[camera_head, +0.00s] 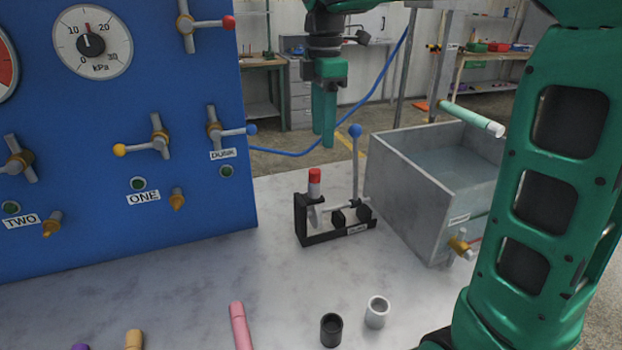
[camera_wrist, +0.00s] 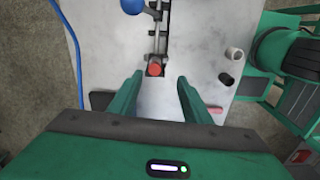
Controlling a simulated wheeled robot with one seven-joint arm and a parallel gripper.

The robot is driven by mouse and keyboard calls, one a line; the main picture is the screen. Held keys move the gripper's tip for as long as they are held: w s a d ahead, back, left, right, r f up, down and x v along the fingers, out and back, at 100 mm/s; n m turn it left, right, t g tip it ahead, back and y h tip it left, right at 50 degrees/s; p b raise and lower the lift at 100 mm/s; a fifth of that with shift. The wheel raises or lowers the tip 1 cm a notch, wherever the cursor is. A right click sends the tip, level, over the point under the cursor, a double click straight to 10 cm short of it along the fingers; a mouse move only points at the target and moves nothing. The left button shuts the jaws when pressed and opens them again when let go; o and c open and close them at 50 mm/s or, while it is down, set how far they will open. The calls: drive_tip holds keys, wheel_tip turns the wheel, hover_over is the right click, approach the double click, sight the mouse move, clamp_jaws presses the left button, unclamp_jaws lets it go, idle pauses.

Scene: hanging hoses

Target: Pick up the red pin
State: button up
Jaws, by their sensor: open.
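The red pin (camera_head: 315,182) has a red top over a pale lower part and stands upright at the left end of a black clamp fixture (camera_head: 332,234) on the table. In the wrist view the red top (camera_wrist: 155,69) appears just beyond and between my fingertips, seen from above. My gripper (camera_head: 324,142) hangs fingers down above the fixture, higher than the pin and apart from it. Its fingers (camera_wrist: 160,80) are spread with nothing between them. The pin's lower end is hidden in the fixture.
The fixture's upright lever with a blue knob (camera_head: 355,131) stands right of the pin. A blue panel (camera_head: 130,200) with valves rises at left, a grey tank (camera_head: 410,200) at right.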

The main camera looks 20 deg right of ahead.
sight(315, 170)
drive_tip(key=shift+n, duration=0.5)
drive_tip(key=f, duration=0.3)
drive_tip(key=w+f, duration=0.1)
drive_tip(key=f, duration=0.3)
drive_tip(key=a+f, duration=0.1)
drive_tip(key=f, duration=0.2)
drive_tip(key=shift+w+a+f, duration=0.1)
drive_tip(key=shift+w+f, duration=0.05)
drive_tip(key=shift+f, duration=0.05)
drive_tip(key=shift+c, duration=0.6)
clamp_jaws()
